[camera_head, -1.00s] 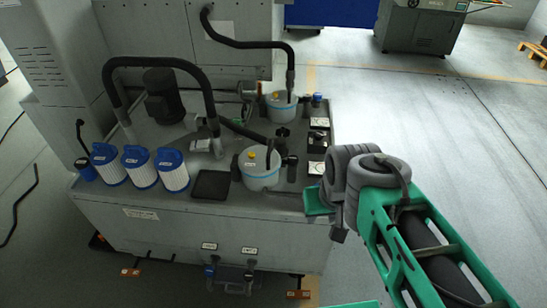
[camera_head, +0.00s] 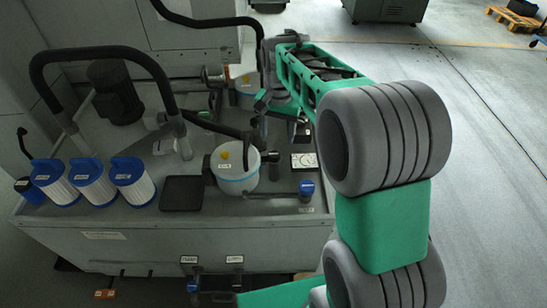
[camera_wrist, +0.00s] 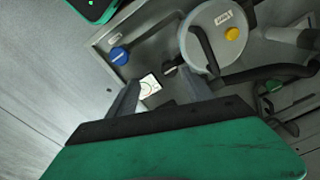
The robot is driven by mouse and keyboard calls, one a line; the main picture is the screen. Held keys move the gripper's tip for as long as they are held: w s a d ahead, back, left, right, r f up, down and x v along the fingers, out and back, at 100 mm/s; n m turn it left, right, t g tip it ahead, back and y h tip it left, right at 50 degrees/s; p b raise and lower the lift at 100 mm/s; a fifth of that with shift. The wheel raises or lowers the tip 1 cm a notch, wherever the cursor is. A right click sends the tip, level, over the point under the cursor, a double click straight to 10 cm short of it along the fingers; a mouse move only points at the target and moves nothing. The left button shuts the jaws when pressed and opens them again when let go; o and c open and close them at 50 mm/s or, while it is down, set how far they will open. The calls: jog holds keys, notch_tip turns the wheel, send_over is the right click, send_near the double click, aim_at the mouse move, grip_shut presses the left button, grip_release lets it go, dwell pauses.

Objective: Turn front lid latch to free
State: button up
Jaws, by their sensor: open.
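The front pot (camera_head: 236,172) is white and blue with a pale lid (camera_head: 232,156) that has a yellow knob and a dark bar. In the wrist view the lid (camera_wrist: 222,30) is at upper right, with a black curved handle on its near side. A small dark fitting (camera_wrist: 169,71) beside the lid shows between my fingers; I cannot tell whether it is the latch, or how the latch is turned. My gripper (camera_wrist: 163,88) is open and empty, its two grey fingers apart. In the head view my gripper (camera_head: 262,106) is small and dark, behind the front pot.
A white gauge plate (camera_wrist: 149,85) lies beyond my fingers, near a blue knob (camera_wrist: 119,56). Black hoses (camera_head: 110,53) arch over the tank top. Several blue-capped filters (camera_head: 133,182) stand at left beside a black tray (camera_head: 181,193). The rear pot (camera_head: 243,78) is partly hidden.

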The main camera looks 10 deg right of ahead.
jog(key=m, duration=0.1)
send_over(274, 154)
jog(key=shift+g, duration=0.3)
notch_tip(274, 154, down, 4)
jog(key=shift+w+f+b, duration=0.15)
jog(key=shift+f+b, duration=0.1)
jog(key=shift+b, duration=0.1)
notch_tip(274, 154, down, 7)
jog(key=shift+f, duration=0.15)
grip_shut()
